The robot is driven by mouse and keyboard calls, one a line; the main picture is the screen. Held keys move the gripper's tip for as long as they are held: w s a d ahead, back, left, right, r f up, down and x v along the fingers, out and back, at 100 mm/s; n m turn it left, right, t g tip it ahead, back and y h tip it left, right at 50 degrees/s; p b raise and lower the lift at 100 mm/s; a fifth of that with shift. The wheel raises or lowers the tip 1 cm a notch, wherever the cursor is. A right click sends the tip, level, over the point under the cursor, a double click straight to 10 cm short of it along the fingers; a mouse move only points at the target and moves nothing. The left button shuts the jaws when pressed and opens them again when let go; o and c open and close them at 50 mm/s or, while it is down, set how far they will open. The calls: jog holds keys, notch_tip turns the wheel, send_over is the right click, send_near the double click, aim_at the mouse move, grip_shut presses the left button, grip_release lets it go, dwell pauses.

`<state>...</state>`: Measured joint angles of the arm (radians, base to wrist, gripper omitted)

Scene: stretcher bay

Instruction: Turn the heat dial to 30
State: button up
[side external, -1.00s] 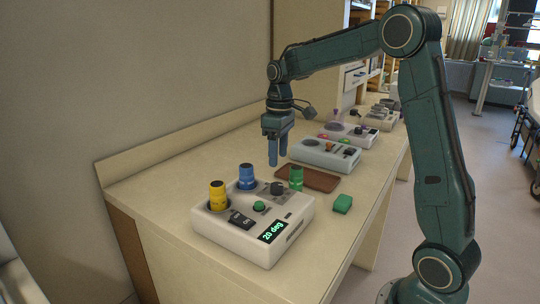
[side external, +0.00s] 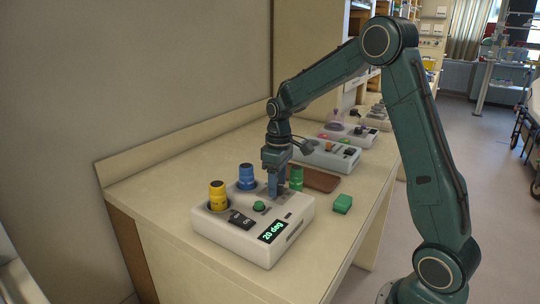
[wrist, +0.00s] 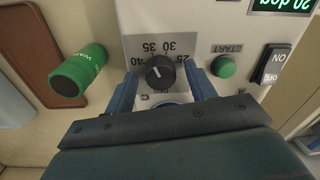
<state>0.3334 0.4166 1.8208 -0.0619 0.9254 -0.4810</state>
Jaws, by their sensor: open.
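The heat dial (wrist: 160,72) is a black knob on the white control box (side external: 240,239), with a scale that shows 25, 30, 35 and 40 in the wrist view. The box display (side external: 273,232) reads 20 deg. My gripper (side external: 277,191) points down at the dial, with its fingers open. In the wrist view the blue fingers stand on either side of the knob, apparently with a gap on both sides. The dial is mostly hidden behind the fingers in the side view.
The box has a green START button (wrist: 224,67) and an ON/OFF switch (wrist: 272,65). A green block (side external: 343,203) and brown tray (side external: 318,180) lie nearby.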

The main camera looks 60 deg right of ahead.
jog(key=c, duration=1)
jog(key=shift+o, duration=0.2)
jog(key=m, duration=0.4)
jog(key=shift+m+t, duration=0.3)
jog(key=shift+m, duration=2.1)
jog(key=o, duration=1)
jog(key=shift+c, duration=0.2)
